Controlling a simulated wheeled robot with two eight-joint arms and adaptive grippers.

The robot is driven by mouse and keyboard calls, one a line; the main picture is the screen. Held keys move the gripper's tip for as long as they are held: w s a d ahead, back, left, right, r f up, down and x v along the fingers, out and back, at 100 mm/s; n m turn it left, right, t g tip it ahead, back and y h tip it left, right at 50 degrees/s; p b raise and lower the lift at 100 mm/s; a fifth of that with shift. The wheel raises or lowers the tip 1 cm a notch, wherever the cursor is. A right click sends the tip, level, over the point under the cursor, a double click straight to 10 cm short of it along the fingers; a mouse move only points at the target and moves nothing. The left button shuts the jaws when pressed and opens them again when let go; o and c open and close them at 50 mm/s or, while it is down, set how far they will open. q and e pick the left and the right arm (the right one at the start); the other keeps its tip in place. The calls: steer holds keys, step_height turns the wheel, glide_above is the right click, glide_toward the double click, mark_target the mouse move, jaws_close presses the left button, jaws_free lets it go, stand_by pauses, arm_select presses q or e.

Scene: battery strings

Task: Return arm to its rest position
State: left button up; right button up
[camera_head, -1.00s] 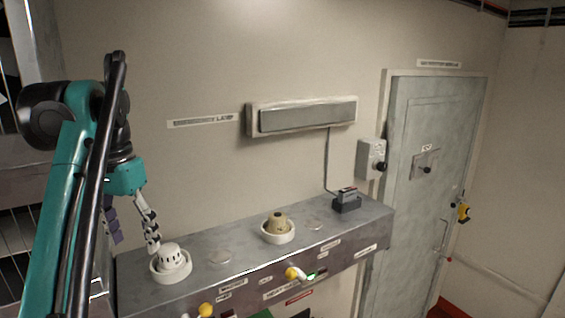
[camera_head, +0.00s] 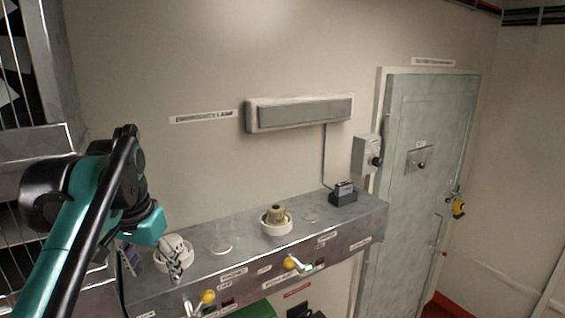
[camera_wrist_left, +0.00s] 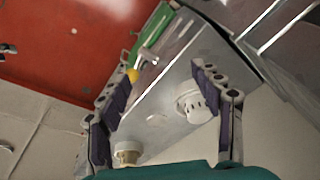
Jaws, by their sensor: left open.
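My left arm comes in from the left in the head view. Its gripper (camera_head: 152,262) is at the left end of the grey metal ledge (camera_head: 245,238), and one finger covers part of a white slotted cap (camera_head: 168,249) in a white ring. In the left wrist view the gripper (camera_wrist_left: 152,84) is open, with nothing between its fingers. The white cap (camera_wrist_left: 197,106) shows there beside the right finger, apparently beyond it. A tan plug (camera_head: 276,214) sits in another white ring; it also shows in the wrist view (camera_wrist_left: 127,150). My right gripper is out of view.
Yellow-knobbed levers (camera_head: 208,297) stick out from the ledge's front. A small dark device (camera_head: 343,194) stands at its right end. A lamp (camera_head: 300,113) and a switch box (camera_head: 367,154) hang on the wall, left of a grey door (camera_head: 425,170). A metal rack (camera_head: 42,80) stands at the left.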

arm_select(q)
steer(key=s+d+f+n+t, duration=0.15)
steer(key=s+f, duration=0.25)
steer(key=f, duration=0.5)
steer(key=s+d+f+t, duration=0.2)
steer(key=s+d+f, duration=0.1)
steer(key=f, duration=0.6)
steer(key=s+d+f+t, duration=0.1)
steer(key=s+d+f, duration=0.25)
steer(key=f, duration=0.55)
step_height(320, 180, down, 32)
steer(key=b, duration=3.3)
steer(key=shift+a+b, duration=0.3)
steer(key=shift+a, duration=0.15)
steer(key=shift+w, duration=0.1)
steer(key=shift+c, duration=0.2)
